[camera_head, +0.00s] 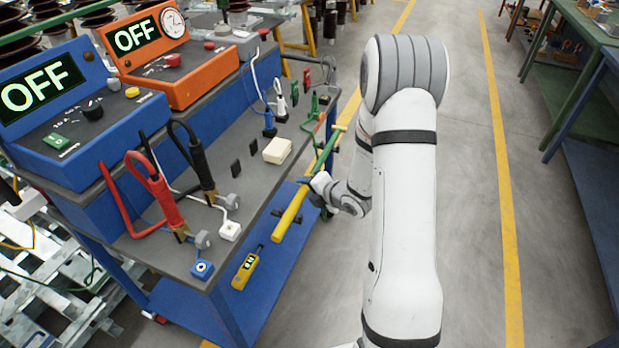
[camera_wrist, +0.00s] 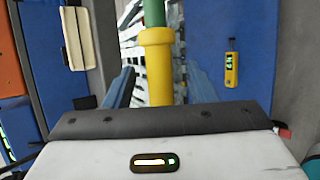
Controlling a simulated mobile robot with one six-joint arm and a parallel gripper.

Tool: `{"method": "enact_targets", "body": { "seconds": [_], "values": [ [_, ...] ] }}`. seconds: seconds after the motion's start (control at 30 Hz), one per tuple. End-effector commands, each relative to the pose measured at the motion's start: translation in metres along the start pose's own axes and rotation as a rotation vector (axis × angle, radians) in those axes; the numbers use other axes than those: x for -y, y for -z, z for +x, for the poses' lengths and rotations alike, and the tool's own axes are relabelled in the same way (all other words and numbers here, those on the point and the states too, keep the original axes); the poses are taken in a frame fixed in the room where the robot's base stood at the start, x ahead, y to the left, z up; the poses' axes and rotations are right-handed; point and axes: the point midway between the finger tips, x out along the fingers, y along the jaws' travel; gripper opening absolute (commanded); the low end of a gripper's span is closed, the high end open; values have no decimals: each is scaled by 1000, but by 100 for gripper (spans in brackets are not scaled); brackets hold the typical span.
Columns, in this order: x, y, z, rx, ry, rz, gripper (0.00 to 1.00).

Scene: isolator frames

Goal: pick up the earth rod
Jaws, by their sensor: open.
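The earth rod (camera_head: 291,213) is a long yellow pole with a green section, lying slanted along the right edge of the grey-topped blue cart. My gripper (camera_head: 318,184) is beside the rod's middle in the head view, partly covered by my arm. In the wrist view the earth rod (camera_wrist: 157,63) stands between the two blue fingers of my gripper (camera_wrist: 160,78), its green part above a yellow collar. The fingers are apart, with gaps visible on both sides of the rod. The rod's near end in that view is hidden behind the gripper body.
The cart (camera_head: 262,195) carries a blue box (camera_head: 75,115) and an orange box (camera_head: 185,65), both reading OFF, plus red and black clamps. The floor aisle (camera_head: 470,200) is clear; benches stand at far right.

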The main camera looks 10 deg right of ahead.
Motion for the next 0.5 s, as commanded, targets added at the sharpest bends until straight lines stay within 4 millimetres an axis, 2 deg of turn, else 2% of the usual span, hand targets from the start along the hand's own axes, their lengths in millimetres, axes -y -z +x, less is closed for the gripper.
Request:
{"method": "enact_targets", "body": {
  "seconds": [0.27,0.5],
  "values": [
    [0,0,6,0,0,0,50],
    [0,1,5,0,0,0,32]
  ]
}}
